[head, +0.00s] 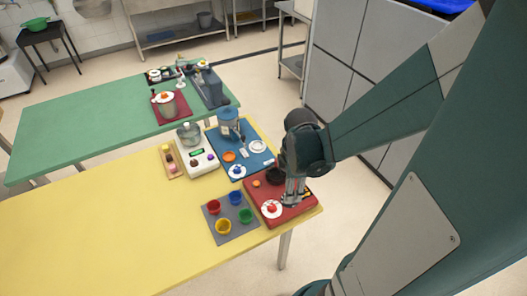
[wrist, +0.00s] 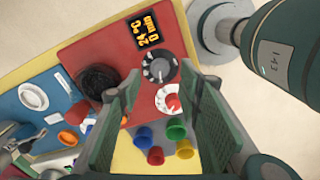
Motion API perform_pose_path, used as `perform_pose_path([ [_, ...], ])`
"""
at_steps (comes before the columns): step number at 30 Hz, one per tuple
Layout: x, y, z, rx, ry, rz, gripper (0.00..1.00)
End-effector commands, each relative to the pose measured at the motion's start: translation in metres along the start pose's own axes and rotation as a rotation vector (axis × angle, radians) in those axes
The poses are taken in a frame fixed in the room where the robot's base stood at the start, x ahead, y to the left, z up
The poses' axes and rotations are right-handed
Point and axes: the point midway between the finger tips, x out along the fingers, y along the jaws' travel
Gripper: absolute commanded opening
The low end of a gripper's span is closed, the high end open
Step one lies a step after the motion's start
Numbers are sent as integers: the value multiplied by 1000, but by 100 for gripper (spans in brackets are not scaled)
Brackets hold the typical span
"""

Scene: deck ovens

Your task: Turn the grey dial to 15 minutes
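The grey dial (wrist: 160,69), dark grey with pale marks on its rim, sits on a red panel (wrist: 95,45) in the wrist view. Next to it is a white dial with a red knob (wrist: 170,99), also seen in the head view (head: 271,209). A black display (wrist: 146,30) with orange digits appears to read 24 °C and 0 min. My gripper (wrist: 166,88) is open and empty, its two fingers apart above the dials. In the head view my gripper (head: 294,190) is over the panel's right part and hides the grey dial.
A black coiled round (wrist: 98,83) lies left of the grey dial. Red, blue, green and yellow cups stand on a grey mat (head: 228,213) beside the panel. A blue board (head: 262,160) with a blue-topped device adjoins it. The yellow table (head: 110,225) is clear at left.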

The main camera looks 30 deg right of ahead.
Motion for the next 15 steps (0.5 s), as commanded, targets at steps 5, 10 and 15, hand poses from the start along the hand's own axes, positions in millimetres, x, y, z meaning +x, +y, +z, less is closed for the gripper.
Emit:
perform_pose_path([
  [5,18,0,0,0,0,0,35],
  [10,30,0,0,0,0,0,35],
  [15,38,0,0,0,0,0,35],
])
